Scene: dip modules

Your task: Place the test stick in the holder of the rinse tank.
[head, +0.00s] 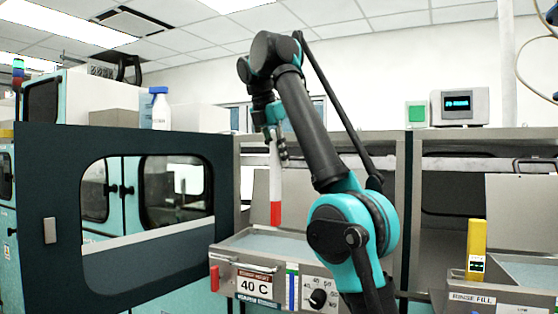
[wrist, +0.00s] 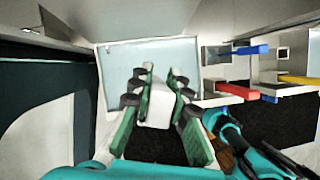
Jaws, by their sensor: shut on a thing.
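The test stick (head: 276,187), white with a red lower end, hangs upright from my gripper (head: 275,134). My gripper is shut on its top. In the head view the stick appears above the heated tank (head: 225,246) marked 40 C. In the wrist view my gripper (wrist: 158,82) has its green-backed fingers around the white stick (wrist: 157,107), with pale liquid beyond; the stick's lower end is hidden. A tank labelled RINSE FILL (head: 471,298) is at the far right of the head view. An upright yellow piece (head: 476,248) stands at its edge. I cannot make out its holder.
A control knob (head: 318,298) is on that tank's front. The wrist view shows blue (wrist: 250,50), red (wrist: 232,88) and yellow (wrist: 300,80) pieces at the right. A monitor (head: 459,107) stands behind.

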